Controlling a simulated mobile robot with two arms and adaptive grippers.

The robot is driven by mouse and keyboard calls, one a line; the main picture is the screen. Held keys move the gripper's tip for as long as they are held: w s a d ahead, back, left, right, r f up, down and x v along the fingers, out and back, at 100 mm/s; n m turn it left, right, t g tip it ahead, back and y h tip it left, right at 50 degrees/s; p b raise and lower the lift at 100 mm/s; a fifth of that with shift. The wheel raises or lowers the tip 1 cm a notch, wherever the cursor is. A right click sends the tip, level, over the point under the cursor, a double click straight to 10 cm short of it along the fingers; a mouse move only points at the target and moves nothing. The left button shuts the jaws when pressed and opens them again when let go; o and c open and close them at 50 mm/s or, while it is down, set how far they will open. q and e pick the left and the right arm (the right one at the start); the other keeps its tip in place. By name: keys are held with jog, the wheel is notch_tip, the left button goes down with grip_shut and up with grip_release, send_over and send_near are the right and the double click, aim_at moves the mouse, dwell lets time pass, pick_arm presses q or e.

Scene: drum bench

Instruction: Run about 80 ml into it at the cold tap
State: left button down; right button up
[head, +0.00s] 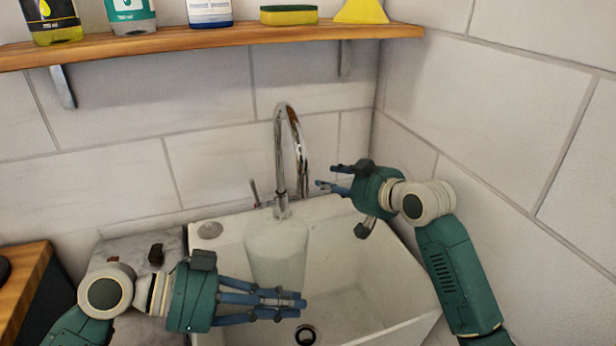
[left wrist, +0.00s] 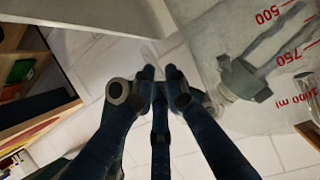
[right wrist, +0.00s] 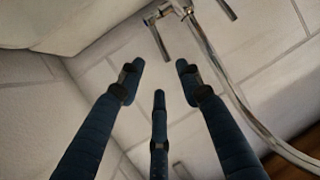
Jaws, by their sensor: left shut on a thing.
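The translucent measuring jug (head: 272,240) is upright at the sink's left part, below the tap's spout in the head view. Its red marks show on its wall in the left wrist view (left wrist: 268,55). My left gripper (head: 300,302) is shut on the jug, with its fingertips (left wrist: 160,75) by the jug's side; the gripped part is largely hidden. The chrome tap (head: 290,125) arches over the sink, with a small lever (head: 254,190) at its left. I see no water stream. My right gripper (head: 325,178) is open and empty, right of the spout; the tap also shows in the right wrist view (right wrist: 220,75).
The white sink (head: 385,300) has a drain (head: 305,335) near its front. A wooden shelf (head: 200,40) with bottles, a sponge (head: 289,15) and a yellow item (head: 361,11) runs above. Tiled walls close off the back and right.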

jog(key=x, duration=1.2)
jog(key=shift+s+a, duration=0.1)
grip_shut()
